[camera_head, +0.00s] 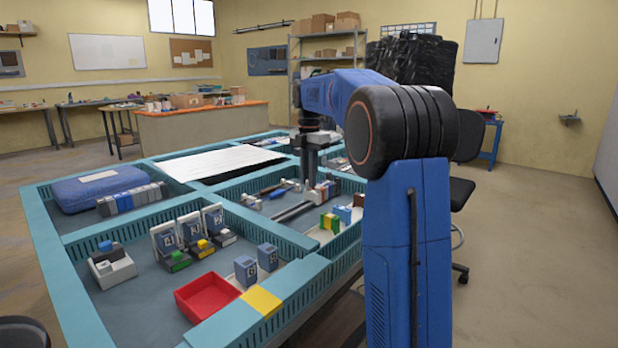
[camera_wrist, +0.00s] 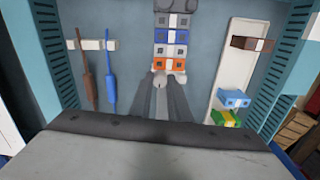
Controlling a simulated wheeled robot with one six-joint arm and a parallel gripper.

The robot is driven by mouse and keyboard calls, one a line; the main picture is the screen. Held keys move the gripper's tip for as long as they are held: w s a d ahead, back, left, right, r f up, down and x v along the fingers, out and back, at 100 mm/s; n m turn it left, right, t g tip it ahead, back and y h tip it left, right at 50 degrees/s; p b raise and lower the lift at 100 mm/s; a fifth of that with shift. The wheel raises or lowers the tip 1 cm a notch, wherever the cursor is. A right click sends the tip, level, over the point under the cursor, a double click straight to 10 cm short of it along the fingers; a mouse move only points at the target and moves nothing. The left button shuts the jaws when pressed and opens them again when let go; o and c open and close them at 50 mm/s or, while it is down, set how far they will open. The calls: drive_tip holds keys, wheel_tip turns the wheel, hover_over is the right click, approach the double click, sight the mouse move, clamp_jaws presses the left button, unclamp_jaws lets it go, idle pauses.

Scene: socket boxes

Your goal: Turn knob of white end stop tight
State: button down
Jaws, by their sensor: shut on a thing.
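A row of terminal blocks (camera_wrist: 172,35) in white, blue, grey and orange runs up the middle of the wrist view. A small white piece (camera_wrist: 159,78), which looks like the white end stop's knob, sits at its near end, below the orange block. My gripper (camera_wrist: 161,87) is shut on this white piece, its two long grey fingers close together. In the head view my gripper (camera_head: 308,186) points straight down into the tray compartment beside the block row (camera_head: 327,189). The end stop's body is mostly hidden by the fingertips, and I cannot tell how far the knob is turned.
Left of the row lie a brown-handled tool (camera_wrist: 88,88) and a blue-handled tool (camera_wrist: 111,88). To the right stands a white strip (camera_wrist: 232,65) with a brown block (camera_wrist: 252,43), a blue block (camera_wrist: 234,98) and green-yellow blocks (camera_wrist: 226,118). Teal walls (camera_wrist: 278,78) border the compartment.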

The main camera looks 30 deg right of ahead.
drive_tip(key=m, duration=0.8)
drive_tip(key=shift+m, duration=0.4)
drive_tip(key=m, duration=0.4)
drive_tip(key=shift+m, duration=0.3)
drive_tip(key=m, duration=0.9)
drive_tip(key=shift+m, duration=0.4)
drive_tip(key=m, duration=0.4)
drive_tip(key=shift+m, duration=0.3)
drive_tip(key=m, duration=0.3)
drive_tip(key=shift+r, duration=0.1)
drive_tip(key=shift+m, duration=2.2)
